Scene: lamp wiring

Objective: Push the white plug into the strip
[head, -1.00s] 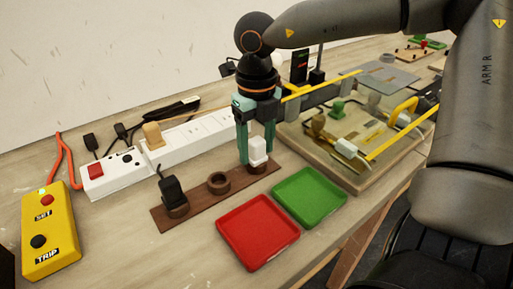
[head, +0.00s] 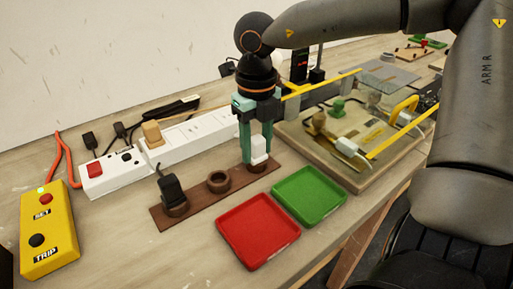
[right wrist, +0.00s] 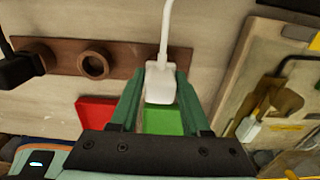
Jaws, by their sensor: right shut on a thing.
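The white plug (head: 259,147) is between the green fingers of my right gripper (head: 256,160), which is shut on it. The plug is upright at the right end of the brown wooden holder (head: 200,205); whether it is still seated there or just clear of it I cannot tell. In the right wrist view the plug (right wrist: 160,82) sits between the fingertips, with its white cord running up the picture. The white power strip (head: 190,138) lies behind the holder, with a red switch and a tan plug in it. My left gripper is not in view.
A black plug (head: 172,189) stands in the holder's left ring; the middle ring (head: 218,181) is empty. A red tray (head: 258,232) and a green tray (head: 309,196) lie in front. A yellow SET/TRIP box (head: 48,235) stands left. A lamp board (head: 350,150) lies right.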

